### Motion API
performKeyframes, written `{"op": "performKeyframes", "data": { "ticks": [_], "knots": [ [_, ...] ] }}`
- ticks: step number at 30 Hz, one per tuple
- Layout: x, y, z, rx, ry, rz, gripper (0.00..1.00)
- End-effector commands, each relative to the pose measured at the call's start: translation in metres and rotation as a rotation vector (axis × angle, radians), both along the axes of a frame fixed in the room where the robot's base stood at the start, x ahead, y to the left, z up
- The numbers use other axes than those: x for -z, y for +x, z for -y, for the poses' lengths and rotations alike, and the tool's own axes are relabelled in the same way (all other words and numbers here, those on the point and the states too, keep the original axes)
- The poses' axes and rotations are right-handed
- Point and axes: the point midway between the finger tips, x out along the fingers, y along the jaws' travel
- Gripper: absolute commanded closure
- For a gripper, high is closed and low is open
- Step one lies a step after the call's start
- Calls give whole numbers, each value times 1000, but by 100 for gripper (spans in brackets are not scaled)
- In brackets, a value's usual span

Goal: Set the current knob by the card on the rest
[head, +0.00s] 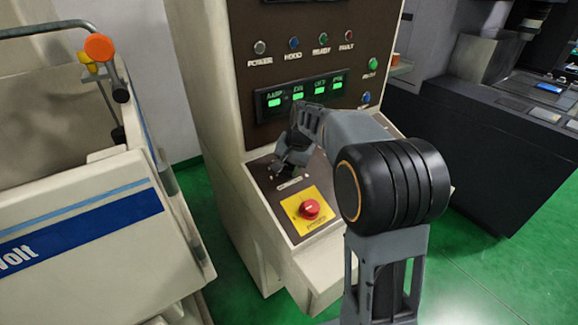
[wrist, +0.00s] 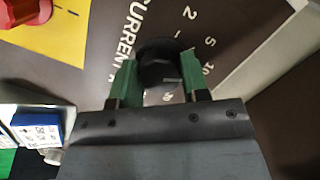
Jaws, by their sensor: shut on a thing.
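The current knob (wrist: 158,62) is black and round. It sits on the brown sloping panel beside the printed word CURRENT A (wrist: 133,40) and the scale marks 2, 5 and 10 (wrist: 207,42). My gripper (wrist: 155,82) has its green fingers on either side of the knob and is shut on it. The knob's pointer is hidden or too small to read. In the head view my gripper (head: 288,163) is low at the panel and covers the knob. I cannot make out the card or its rest for certain in either view.
A red emergency stop button (head: 310,209) on a yellow plate (head: 294,207) is close to my gripper. Above is an upright panel with lamps and a green-lit display strip (head: 300,95). A cream machine (head: 75,225) stands left. Blue-and-white items (wrist: 40,136) show at the wrist view's lower left.

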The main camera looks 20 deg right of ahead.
Motion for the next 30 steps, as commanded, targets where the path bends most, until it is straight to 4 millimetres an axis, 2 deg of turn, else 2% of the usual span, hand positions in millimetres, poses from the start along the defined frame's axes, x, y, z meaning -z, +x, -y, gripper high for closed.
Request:
{"op": "performKeyframes", "data": {
  "ticks": [15,30],
  "knots": [
    [-1,1,0,-330,-115,40,82],
    [-1,1,0,-429,-149,52,82]
  ]
}}
